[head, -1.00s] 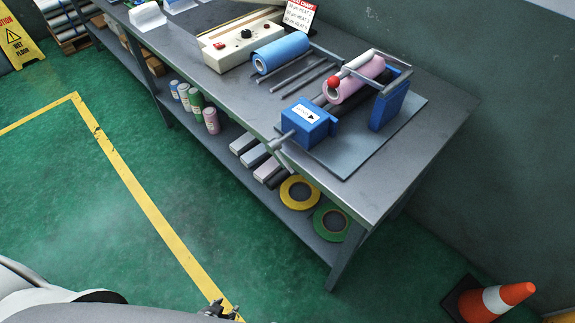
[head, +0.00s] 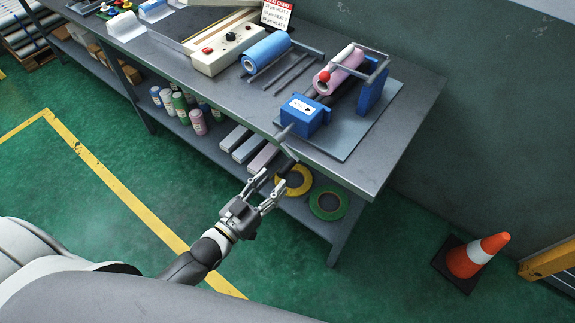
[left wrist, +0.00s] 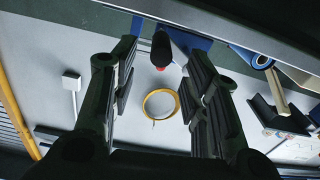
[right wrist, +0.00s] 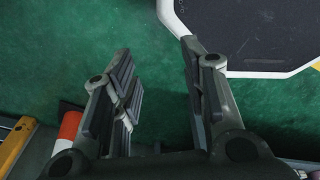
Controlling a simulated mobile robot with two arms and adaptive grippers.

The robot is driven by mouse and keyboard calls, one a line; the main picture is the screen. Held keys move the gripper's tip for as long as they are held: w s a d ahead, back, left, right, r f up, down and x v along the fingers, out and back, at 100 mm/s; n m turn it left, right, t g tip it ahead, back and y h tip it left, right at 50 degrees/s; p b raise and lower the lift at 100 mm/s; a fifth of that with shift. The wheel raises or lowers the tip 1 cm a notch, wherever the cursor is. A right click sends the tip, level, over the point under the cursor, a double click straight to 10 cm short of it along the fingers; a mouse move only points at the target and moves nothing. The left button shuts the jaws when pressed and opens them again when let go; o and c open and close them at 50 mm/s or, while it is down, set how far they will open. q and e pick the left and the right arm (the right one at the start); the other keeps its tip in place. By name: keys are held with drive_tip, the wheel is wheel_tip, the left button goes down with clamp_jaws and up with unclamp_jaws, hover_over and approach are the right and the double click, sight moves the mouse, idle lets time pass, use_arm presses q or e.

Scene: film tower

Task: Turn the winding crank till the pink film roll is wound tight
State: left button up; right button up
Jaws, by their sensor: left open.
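The pink film roll (head: 340,70) sits in the winder on the bench, under a grey frame with a red knob (head: 324,76). The winder's blue block (head: 305,118) has the winding crank (head: 286,134) on its near side, hanging past the bench edge. My left gripper (head: 274,182) is open just below and in front of the crank's dark handle. In the left wrist view the dark handle (left wrist: 162,46) shows between the open fingers, apparently not gripped. My right gripper (right wrist: 155,50) is open and empty over the floor, outside the head view.
A blue roll (head: 266,52) and loose rods lie left of the winder. The lower shelf holds bottles, boxes, a yellow tape ring (head: 304,172) and a green one (head: 328,203). A traffic cone (head: 478,255) stands on the floor at right. The floor before the bench is clear.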

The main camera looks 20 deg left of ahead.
sight(293, 160)
use_arm(q)
drive_tip(key=p+x, duration=0.1)
drive_tip(key=x, duration=0.6)
drive_tip(key=shift+w+f, duration=0.1)
drive_tip(key=shift+w, duration=0.05)
clamp_jaws()
